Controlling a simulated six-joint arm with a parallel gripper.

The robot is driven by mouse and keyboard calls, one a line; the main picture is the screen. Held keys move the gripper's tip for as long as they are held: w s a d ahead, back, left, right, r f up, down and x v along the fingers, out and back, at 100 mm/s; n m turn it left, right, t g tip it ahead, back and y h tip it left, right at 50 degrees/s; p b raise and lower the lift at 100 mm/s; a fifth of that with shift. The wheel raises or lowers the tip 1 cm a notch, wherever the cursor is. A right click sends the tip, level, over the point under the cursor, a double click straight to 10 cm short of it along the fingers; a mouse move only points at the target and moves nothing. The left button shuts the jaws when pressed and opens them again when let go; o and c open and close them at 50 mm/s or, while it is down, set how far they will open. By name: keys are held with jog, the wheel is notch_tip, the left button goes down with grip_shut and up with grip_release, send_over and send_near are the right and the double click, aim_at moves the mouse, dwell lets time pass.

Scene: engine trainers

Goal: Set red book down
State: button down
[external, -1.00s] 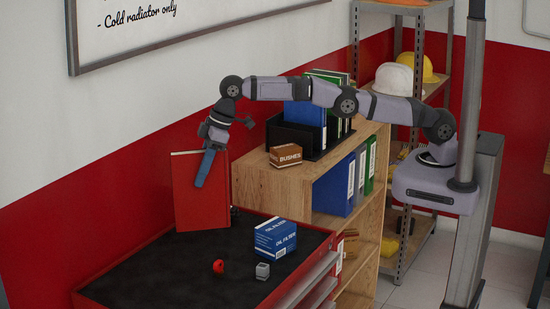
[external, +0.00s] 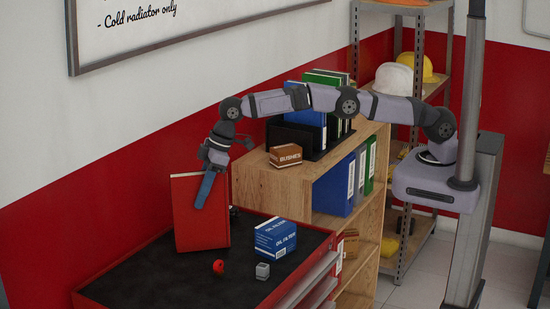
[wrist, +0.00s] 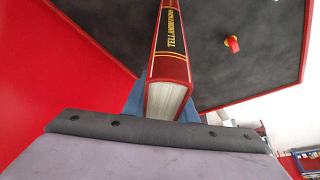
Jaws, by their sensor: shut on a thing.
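The red book (external: 188,222) stands upright above the far left part of the tool chest's black top (external: 150,275). Its lower edge is at or very close to that top; I cannot tell if it touches. My gripper (external: 202,195) is shut on the book's upper part, coming from above. In the wrist view the book (wrist: 172,62) sits between my blue fingers (wrist: 161,106), its dark spine label with yellow letters showing and its page end facing the camera.
On the chest top are a blue oil filter box (external: 275,238), a small red item (external: 218,267) and a small grey block (external: 262,271). A wooden shelf (external: 290,185) stands behind, with a bushes box (external: 285,156) and binders. The front left of the top is clear.

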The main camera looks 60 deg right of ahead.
jog(key=shift+f, duration=0.35)
jog(key=c, duration=1.4)
grip_release()
jog(key=shift+f, duration=0.15)
jog(key=shift+c, duration=0.2)
jog(key=shift+r, duration=0.2)
jog(key=b+v, duration=0.5)
jog(key=v, duration=0.7)
